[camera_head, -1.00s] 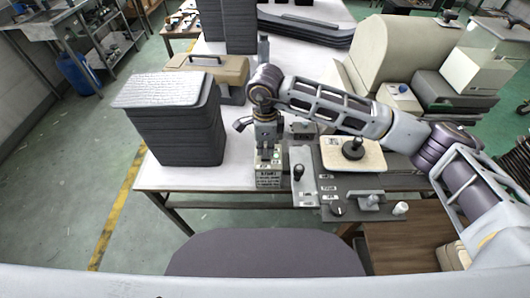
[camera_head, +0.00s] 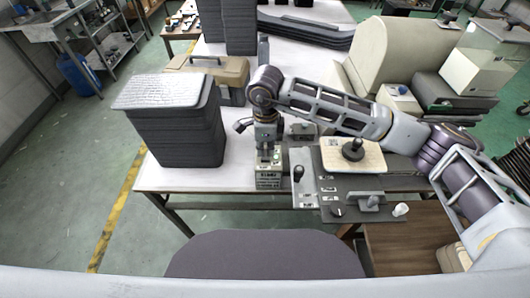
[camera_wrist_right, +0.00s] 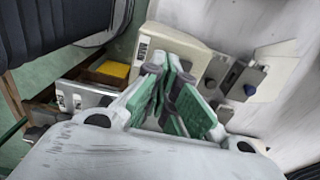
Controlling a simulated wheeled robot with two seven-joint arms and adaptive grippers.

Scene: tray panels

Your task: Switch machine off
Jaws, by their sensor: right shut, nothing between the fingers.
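A small light control box (camera_head: 268,182) with a labelled front stands at the front edge of the white table. My right gripper (camera_head: 268,156) points down at the top of this box, its fingers shut with nothing between them. The fingers hide part of the box's top, and I cannot tell whether they touch it. In the right wrist view, the green-padded fingers (camera_wrist_right: 178,100) are over the near side of the beige box (camera_wrist_right: 190,42). The state of any switch under them is hidden. My left gripper is not in view.
A tall stack of dark panels (camera_head: 178,138) stands left of the gripper. A tan case (camera_head: 222,72) and a large cream machine (camera_head: 400,55) are behind.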

